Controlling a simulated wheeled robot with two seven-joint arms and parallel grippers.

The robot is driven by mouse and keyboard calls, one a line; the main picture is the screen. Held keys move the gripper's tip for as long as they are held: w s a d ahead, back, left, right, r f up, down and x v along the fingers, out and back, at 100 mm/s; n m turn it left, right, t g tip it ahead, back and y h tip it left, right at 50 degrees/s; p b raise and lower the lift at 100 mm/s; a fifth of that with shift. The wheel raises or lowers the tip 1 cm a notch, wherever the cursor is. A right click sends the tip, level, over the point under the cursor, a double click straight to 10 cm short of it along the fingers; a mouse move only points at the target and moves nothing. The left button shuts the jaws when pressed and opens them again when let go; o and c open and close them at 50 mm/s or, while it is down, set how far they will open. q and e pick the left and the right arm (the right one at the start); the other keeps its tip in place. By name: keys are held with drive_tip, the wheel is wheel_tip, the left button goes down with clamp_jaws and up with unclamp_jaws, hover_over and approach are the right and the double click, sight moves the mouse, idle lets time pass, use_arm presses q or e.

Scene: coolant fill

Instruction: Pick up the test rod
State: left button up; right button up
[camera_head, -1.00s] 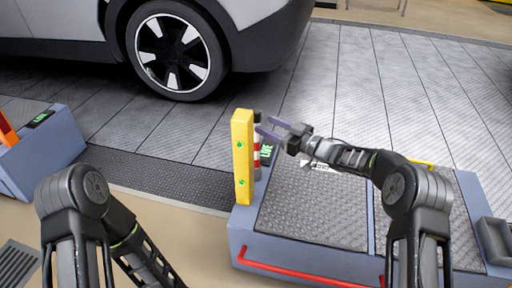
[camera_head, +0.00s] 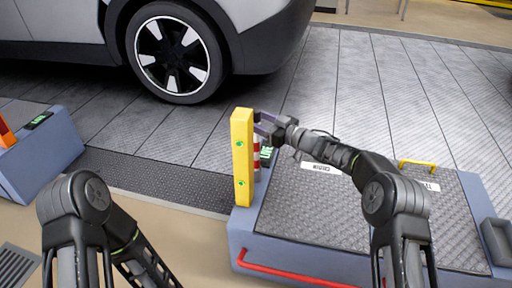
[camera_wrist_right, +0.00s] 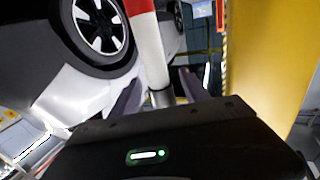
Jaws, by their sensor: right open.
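The test rod (camera_head: 257,152), with red and white bands, stands upright close beside the yellow post (camera_head: 242,158). My right gripper (camera_head: 263,125) is at the rod's upper end, to the right of the post, and hides part of it. In the right wrist view the rod (camera_wrist_right: 147,45) runs down to a grey section between my two open fingers (camera_wrist_right: 160,92). Whether either finger touches it I cannot tell. The yellow post (camera_wrist_right: 270,60) is close by on the right there. My left arm shows at the lower left, but its gripper is out of the picture.
The post stands at the left end of a blue-grey cabinet (camera_head: 300,255) with a textured top and a red front rail (camera_head: 290,268). A car (camera_head: 240,35) is at the back. Another blue-grey unit (camera_head: 45,155) is at the left.

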drive_tip(key=shift+c, duration=0.3)
clamp_jaws()
idle(0.5)
idle(0.8)
